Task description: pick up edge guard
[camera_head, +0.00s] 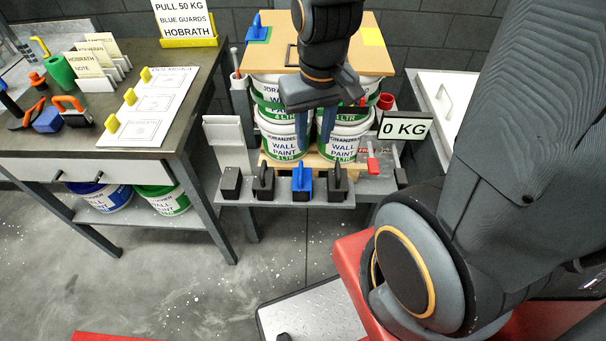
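A blue edge guard (302,184) with an upright grip stands on the grey front ledge of the pallet station. Black edge guards stand beside it on the left (263,184) and on the right (338,184). Another blue guard (257,30) sits on a green patch at the back left of the brown top board. My gripper (314,143) points down in front of the stacked pails, above the ledge. Its two fingers are apart with nothing seen between them. The blue guard lies below the fingertips, apart from them as far as I can tell.
White paint pails (344,143) are stacked under the brown board (342,62). A sign (183,18) reads "PULL 50 KG BLUE GUARDS HOBRATH". A display (404,128) reads 0 KG. A workbench (60,150) with cards stands left; a white-topped cabinet (450,95) stands right.

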